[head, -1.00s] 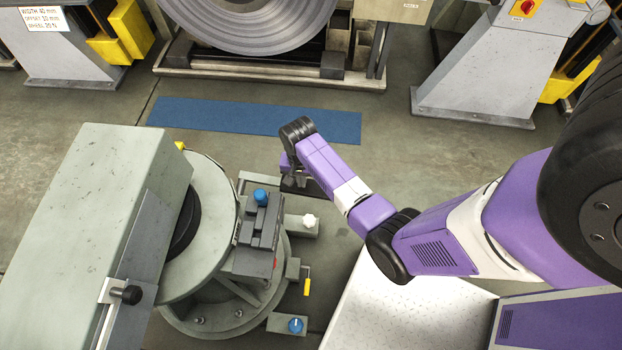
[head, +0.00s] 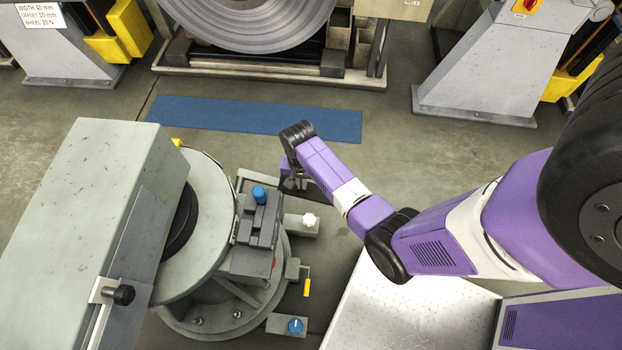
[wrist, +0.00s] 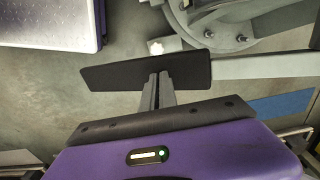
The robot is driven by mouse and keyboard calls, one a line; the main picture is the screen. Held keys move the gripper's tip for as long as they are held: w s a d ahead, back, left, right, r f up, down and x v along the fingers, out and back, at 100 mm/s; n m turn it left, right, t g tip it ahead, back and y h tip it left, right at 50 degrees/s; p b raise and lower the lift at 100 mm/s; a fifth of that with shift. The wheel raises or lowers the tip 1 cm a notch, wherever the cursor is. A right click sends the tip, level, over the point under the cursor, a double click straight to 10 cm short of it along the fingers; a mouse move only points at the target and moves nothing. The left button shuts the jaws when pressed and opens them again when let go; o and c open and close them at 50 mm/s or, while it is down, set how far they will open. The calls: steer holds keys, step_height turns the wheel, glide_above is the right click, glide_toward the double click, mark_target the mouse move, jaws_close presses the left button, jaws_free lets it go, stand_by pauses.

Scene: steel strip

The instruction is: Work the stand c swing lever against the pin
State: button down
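Stand c seems to be the grey machine at the left, with a round turntable (head: 215,210) and a large grey box (head: 100,190) on it. Its swing lever seems to be the grey bar (wrist: 265,65) ending in a flat black plate (wrist: 110,76) in the wrist view. In the head view my gripper (head: 292,184) is beside the stand, its tips partly hidden. In the wrist view the fingers of my gripper (wrist: 158,75) are close together, tips at the plate's face. The plate reaches past both sides of them. I cannot make out the pin.
A white knob (head: 309,220), a blue knob (head: 259,193), a yellow handle (head: 307,287) and a blue dial (head: 295,326) sit on the stand's near side. A blue mat (head: 250,118) lies on the floor beyond. A steel coil (head: 250,20) stands behind it.

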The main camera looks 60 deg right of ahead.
steer(key=shift+r+p, duration=2.5)
steer(key=shift+r, duration=0.25)
steer(key=shift+r+p, duration=0.9)
steer(key=shift+p, duration=0.2)
step_height(320, 180, up, 7)
steer(key=p, duration=0.7)
